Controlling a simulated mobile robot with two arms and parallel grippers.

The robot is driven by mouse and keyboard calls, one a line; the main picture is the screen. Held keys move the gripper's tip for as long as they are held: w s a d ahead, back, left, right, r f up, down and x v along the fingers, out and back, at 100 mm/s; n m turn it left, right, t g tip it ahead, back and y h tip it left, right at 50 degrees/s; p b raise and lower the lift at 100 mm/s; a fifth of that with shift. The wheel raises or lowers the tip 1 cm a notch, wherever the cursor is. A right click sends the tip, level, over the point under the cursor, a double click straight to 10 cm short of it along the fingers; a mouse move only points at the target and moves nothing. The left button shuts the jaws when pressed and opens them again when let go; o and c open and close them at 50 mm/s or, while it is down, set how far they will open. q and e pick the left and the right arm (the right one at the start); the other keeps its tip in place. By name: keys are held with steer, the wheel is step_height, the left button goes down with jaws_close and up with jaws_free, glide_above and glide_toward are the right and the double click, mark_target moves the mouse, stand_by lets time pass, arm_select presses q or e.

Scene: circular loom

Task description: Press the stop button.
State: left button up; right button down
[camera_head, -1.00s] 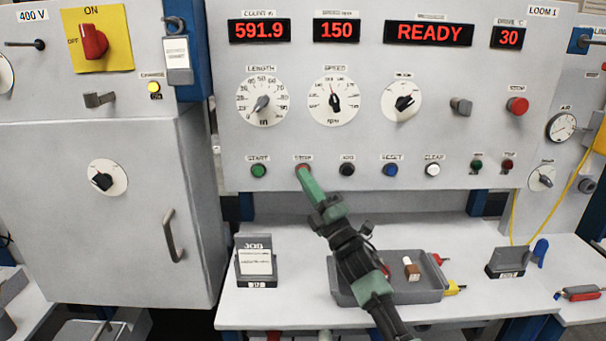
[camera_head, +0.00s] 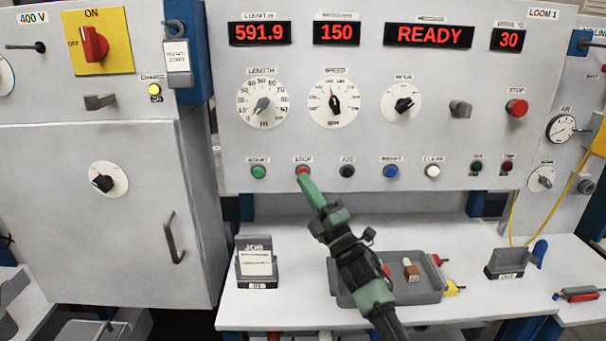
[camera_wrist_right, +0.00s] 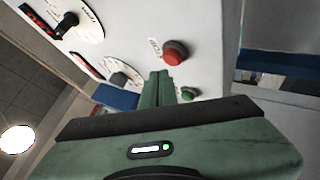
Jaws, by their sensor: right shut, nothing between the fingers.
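The red stop button (camera_head: 303,169) sits in the lower button row of the panel, under its STOP label and right of the green start button (camera_head: 258,171). My right gripper (camera_head: 306,181) is shut and empty, its green fingertips just below the stop button. In the right wrist view the red stop button (camera_wrist_right: 174,54) stands clear in front of the fingertips (camera_wrist_right: 160,76), with a small gap visible. The green start button (camera_wrist_right: 188,94) is partly hidden behind the gripper. My left gripper is not in view.
A larger red STOP button (camera_head: 517,107) sits at upper right of the panel. The display (camera_head: 428,34) reads READY. Black (camera_head: 347,170), blue (camera_head: 390,170) and white (camera_head: 433,170) buttons share the row. A grey tray (camera_head: 418,291) lies on the shelf below my arm.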

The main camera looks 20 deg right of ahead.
steer(key=shift+s+a+p, duration=0.25)
steer(key=shift+s+p, duration=0.1)
steer(key=shift+s, duration=0.45)
steer(key=shift+s+a+p, duration=0.2)
steer(key=shift+s+p, duration=0.1)
steer(key=shift+s, duration=0.55)
steer(key=shift+s+a+p, duration=0.25)
steer(key=shift+s+p, duration=0.1)
steer(key=shift+s, duration=0.45)
stand_by(0.9)
